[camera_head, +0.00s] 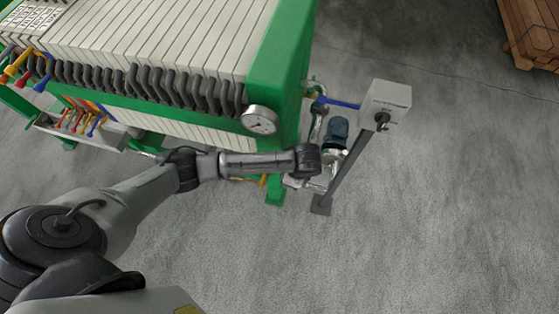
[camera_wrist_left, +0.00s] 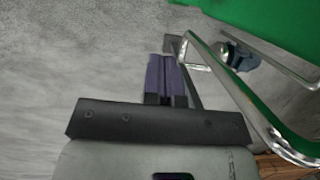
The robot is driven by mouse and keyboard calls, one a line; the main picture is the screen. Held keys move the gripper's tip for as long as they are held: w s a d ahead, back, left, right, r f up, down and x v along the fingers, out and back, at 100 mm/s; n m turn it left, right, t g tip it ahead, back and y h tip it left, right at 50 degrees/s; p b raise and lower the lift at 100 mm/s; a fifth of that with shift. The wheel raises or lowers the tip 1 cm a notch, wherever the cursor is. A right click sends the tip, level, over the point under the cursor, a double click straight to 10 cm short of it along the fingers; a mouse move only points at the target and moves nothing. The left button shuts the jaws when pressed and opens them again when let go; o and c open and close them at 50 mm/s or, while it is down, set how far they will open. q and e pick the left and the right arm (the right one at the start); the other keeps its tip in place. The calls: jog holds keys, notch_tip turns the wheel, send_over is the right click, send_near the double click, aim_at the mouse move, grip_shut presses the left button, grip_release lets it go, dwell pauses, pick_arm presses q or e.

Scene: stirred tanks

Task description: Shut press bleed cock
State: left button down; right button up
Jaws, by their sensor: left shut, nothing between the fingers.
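The green filter press (camera_head: 278,60), with its row of pale plates, fills the upper left of the head view. Pipework with a blue lever handle (camera_head: 338,103) stands at its right end. A small yellow-orange handle (camera_head: 262,181) shows low beside my forearm. I cannot tell which of these is the bleed cock. My left arm reaches across to the press's right end; its gripper is hard to make out there, behind the wrist. In the left wrist view, my left gripper (camera_wrist_left: 166,60) has its dark fingers together and empty, beside a bent chrome pipe (camera_wrist_left: 228,85). My right gripper is out of view.
A round gauge (camera_head: 260,120) sits on the press's end. A grey box (camera_head: 387,101) on a slanted post and a dark blue motor (camera_head: 338,132) stand close to my wrist. A wooden pallet (camera_head: 535,30) lies far right.

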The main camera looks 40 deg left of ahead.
aim_at(263, 179)
pick_arm(q)
jog(key=s+a+f+b, duration=0.2)
jog(key=a+f+b, duration=0.2)
jog(key=f, duration=0.5)
jog(key=shift+a+f, duration=0.4)
jog(key=shift+a, duration=0.85)
jog(key=shift+s, duration=0.1)
